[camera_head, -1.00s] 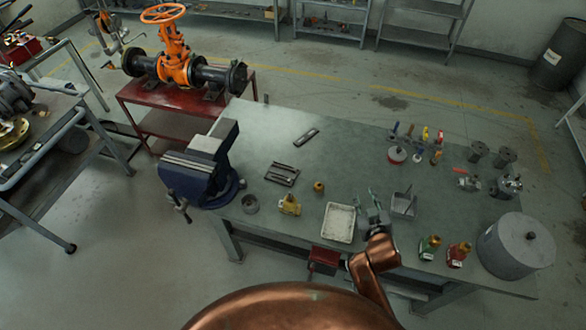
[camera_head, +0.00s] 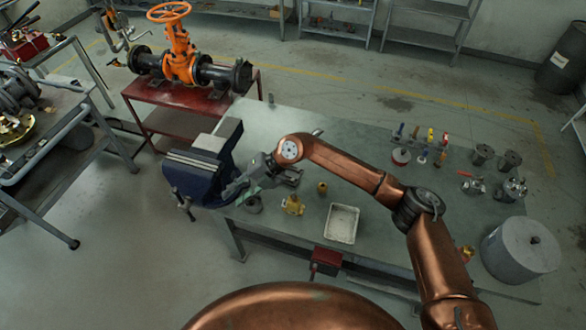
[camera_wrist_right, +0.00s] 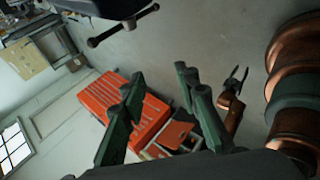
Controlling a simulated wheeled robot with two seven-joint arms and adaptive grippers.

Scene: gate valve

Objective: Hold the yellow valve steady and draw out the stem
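The small yellow valve (camera_head: 292,205) stands on the workbench in the head view, right of the blue vise (camera_head: 195,172). A small brass piece (camera_head: 321,187) stands apart behind it; I cannot make out the valve's stem. My right gripper (camera_head: 240,190) is in front of the vise jaws, left of the valve and apart from it. In the right wrist view its two green fingers (camera_wrist_right: 160,112) are spread with nothing between them. My left gripper (camera_wrist_right: 237,76) shows small in the wrist view, its prongs apart and empty; the head view does not show it. The wrist view does not show the valve.
A white tray (camera_head: 342,223) lies right of the valve, and a dark ring (camera_head: 253,205) lies left of it. My right arm crosses above the bench and hides part of it. A grey lidded pot (camera_head: 520,250) stands at the right end. An orange cabinet (camera_wrist_right: 145,110) stands beyond the fingers.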

